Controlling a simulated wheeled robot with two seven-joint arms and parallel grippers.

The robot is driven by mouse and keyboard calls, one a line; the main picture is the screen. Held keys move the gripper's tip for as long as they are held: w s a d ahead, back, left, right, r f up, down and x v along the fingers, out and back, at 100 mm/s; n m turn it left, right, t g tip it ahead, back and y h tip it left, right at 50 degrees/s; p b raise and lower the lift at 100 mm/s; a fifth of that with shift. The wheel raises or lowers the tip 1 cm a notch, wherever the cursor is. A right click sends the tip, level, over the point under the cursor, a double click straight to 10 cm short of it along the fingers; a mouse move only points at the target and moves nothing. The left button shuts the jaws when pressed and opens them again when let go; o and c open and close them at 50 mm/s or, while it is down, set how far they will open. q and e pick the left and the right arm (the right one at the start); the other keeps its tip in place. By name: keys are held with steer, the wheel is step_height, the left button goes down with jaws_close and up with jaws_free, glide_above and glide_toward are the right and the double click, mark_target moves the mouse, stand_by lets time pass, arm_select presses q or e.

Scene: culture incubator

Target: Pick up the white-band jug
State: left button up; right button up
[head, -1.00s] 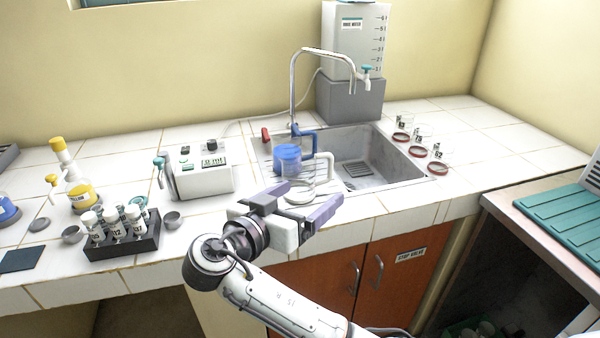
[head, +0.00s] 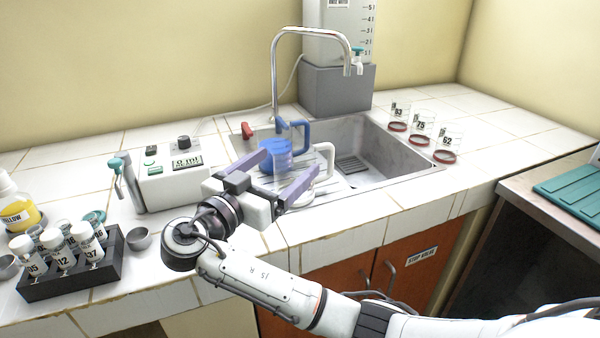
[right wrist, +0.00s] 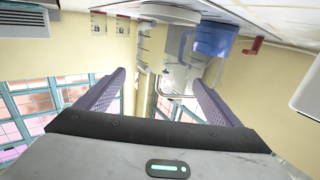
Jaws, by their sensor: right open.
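The white-band jug (head: 328,158) stands at the left side of the sink, nearest the front edge. Its white handle and part of its pale rim show; my right gripper hides much of its body. The blue-band jug (head: 272,150) stands just behind and to the left, with a blue handle. My right gripper (head: 290,163) is open, its two purple fingers spread toward the jugs, one on each side of the white-band jug in the picture. I cannot tell whether they touch it. The right wrist view shows the blue-band jug (right wrist: 214,38) beyond the fingers. My left gripper is out of view.
The sink (head: 385,155) with its tall faucet (head: 275,75) lies behind the jugs. A grey device (head: 170,170) and a tube rack (head: 70,280) are at left. Several labelled beakers with red bases (head: 421,138) stand right of the sink.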

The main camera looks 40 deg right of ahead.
steer(key=x, duration=0.5)
steer(key=shift+w+d, duration=0.15)
steer(key=shift+d, duration=0.25)
steer(key=c, duration=1.2)
steer(key=shift+r, duration=0.35)
step_height(320, 180, up, 9)
glide_above(304, 144)
steer(key=v, duration=0.3)
steer(key=shift+a+r, duration=0.1)
